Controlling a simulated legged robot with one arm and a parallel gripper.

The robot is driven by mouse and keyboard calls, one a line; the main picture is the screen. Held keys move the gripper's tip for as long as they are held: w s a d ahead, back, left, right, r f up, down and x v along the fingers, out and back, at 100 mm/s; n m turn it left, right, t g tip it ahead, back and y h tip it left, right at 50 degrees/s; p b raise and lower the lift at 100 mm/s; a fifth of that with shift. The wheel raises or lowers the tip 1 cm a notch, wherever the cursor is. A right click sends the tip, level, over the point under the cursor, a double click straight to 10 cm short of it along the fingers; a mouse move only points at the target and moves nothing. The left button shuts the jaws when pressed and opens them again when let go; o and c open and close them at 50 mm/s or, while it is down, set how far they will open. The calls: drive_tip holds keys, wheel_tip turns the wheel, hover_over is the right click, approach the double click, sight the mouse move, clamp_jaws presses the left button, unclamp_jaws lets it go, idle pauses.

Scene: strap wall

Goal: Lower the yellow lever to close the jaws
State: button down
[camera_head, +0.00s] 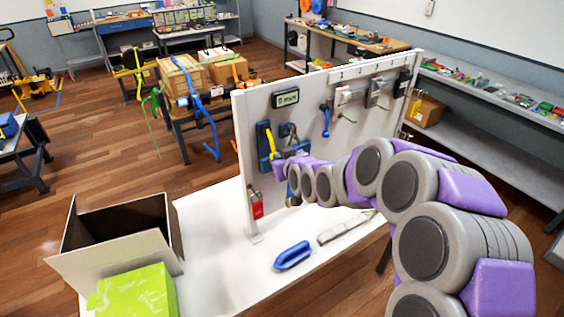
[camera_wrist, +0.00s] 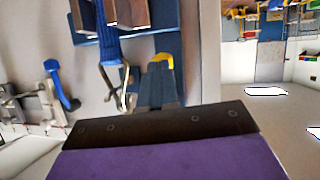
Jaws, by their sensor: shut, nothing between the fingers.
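The yellow lever (camera_head: 271,141) stands in front of a blue plate (camera_head: 262,137) on the white wall panel. In the wrist view the yellow lever (camera_wrist: 164,62) shows as a short curved piece just beyond my fingertips, and the rest is hidden behind them. My gripper (camera_head: 281,168) is at the lower part of the blue plate, beside the lever. In the wrist view its dark fingers (camera_wrist: 160,82) are together with nothing between them. I cannot tell whether they touch the lever. A metal loop (camera_wrist: 115,88) hangs from a blue strap (camera_wrist: 105,40), left of the fingers.
The panel also carries a small display (camera_head: 286,98), a blue hook (camera_head: 325,120), a red padlock (camera_head: 256,205) and grey boxes. A blue handle (camera_head: 293,255) and a grey tool (camera_head: 346,228) lie on the white table. An open box (camera_head: 120,238) and a green box (camera_head: 135,293) stand at left.

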drive_tip(key=f+t+b, duration=0.1)
drive_tip(key=w+a+f+t+y+b, duration=0.1)
drive_tip(key=b, duration=0.1)
drive_tip(key=w+f+t+y+b, duration=0.1)
drive_tip(key=t+b, duration=0.1)
drive_tip(key=shift+a+f+m, duration=0.15)
drive_tip(key=shift+a+m, duration=0.1)
drive_tip(key=shift+m, duration=0.05)
idle(0.6)
